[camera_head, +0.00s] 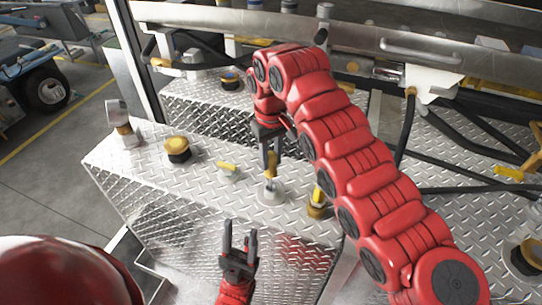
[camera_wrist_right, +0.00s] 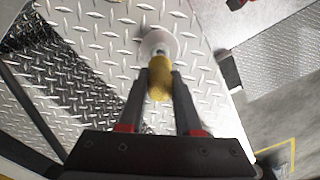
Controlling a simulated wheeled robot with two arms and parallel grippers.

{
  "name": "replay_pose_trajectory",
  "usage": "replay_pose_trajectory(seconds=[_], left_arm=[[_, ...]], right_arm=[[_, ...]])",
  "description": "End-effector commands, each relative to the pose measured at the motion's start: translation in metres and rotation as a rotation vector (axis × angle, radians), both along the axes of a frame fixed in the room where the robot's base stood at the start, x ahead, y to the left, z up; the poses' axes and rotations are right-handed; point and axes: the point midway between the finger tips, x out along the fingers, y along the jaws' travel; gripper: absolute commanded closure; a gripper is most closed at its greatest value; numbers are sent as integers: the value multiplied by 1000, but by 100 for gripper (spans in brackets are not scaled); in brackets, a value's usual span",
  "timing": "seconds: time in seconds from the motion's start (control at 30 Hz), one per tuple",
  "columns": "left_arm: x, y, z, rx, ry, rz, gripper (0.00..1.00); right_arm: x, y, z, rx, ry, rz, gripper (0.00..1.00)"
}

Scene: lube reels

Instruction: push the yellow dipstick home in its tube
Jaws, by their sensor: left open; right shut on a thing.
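The yellow dipstick (camera_wrist_right: 160,78) has its grip between the two fingers of my right gripper (camera_wrist_right: 161,76) in the right wrist view. In the head view the right gripper (camera_head: 271,160) points down and is shut on the grip, just above a round pale tube collar (camera_head: 270,192) on the tread-plate top. The collar also shows in the wrist view (camera_wrist_right: 157,43), in line with the dipstick. A short gap shows between grip and collar; the depth of the rod inside is hidden. My left gripper (camera_head: 239,232) is open and empty, in front of the box.
On the tread-plate box (camera_head: 215,192) stand a yellow-topped cap (camera_head: 177,147), a small yellow handle (camera_head: 227,167), a yellow-handled fitting (camera_head: 318,200) and a silver fitting (camera_head: 122,124). A metal rail (camera_head: 250,22) and black hoses lie behind.

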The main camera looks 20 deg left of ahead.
Motion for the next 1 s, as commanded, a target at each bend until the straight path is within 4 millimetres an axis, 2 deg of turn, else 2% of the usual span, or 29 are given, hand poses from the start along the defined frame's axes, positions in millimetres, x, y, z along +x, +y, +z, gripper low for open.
replay_pose_trajectory(seconds=[0.1, 0.7, 1.0], left_arm=[[0, 0, -9, 0, 0, 0, 50], [0, 0, -37, 0, 0, 0, 50], [0, 0, -37, 0, 0, 0, 50]], right_arm=[[0, 0, -13, 0, 0, -1, 100], [0, 0, -58, 0, 1, 1, 100], [0, 0, -59, -1, 1, 0, 100]])
